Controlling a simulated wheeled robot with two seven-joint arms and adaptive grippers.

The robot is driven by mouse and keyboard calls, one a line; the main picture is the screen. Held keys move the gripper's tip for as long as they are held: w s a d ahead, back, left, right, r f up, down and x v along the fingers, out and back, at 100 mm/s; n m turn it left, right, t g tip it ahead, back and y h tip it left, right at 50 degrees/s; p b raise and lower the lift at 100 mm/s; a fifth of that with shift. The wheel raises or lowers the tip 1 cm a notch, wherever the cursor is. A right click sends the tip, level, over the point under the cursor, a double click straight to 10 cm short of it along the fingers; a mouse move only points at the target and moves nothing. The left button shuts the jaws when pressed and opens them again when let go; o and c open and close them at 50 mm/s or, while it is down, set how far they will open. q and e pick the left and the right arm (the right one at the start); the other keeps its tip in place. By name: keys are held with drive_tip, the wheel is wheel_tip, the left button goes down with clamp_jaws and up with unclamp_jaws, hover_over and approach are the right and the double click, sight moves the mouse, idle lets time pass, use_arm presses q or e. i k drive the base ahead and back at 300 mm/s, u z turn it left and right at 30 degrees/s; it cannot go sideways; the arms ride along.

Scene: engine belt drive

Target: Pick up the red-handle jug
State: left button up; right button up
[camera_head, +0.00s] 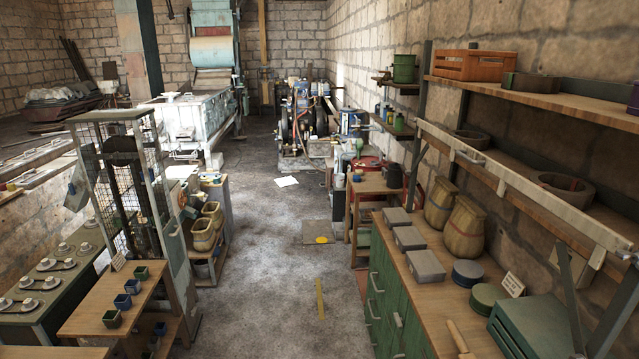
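I cannot make out a jug with a red handle for sure. A dark jug-like vessel (395,176) stands on a small wooden table (372,187) right of the middle, and its handle colour is too small to tell. Neither of my grippers is in view.
A long green cabinet (388,290) with a wooden top, grey boxes (410,238) and woven baskets (464,228) runs along the right. A wire-mesh cage (120,180) and a shelf with small pots (122,301) stand left. An engine (302,112) is at the back. The middle floor is mostly clear.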

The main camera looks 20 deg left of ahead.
sight(341, 178)
drive_tip(key=u, duration=0.7)
drive_tip(key=i, duration=7.9)
drive_tip(key=z, duration=1.8)
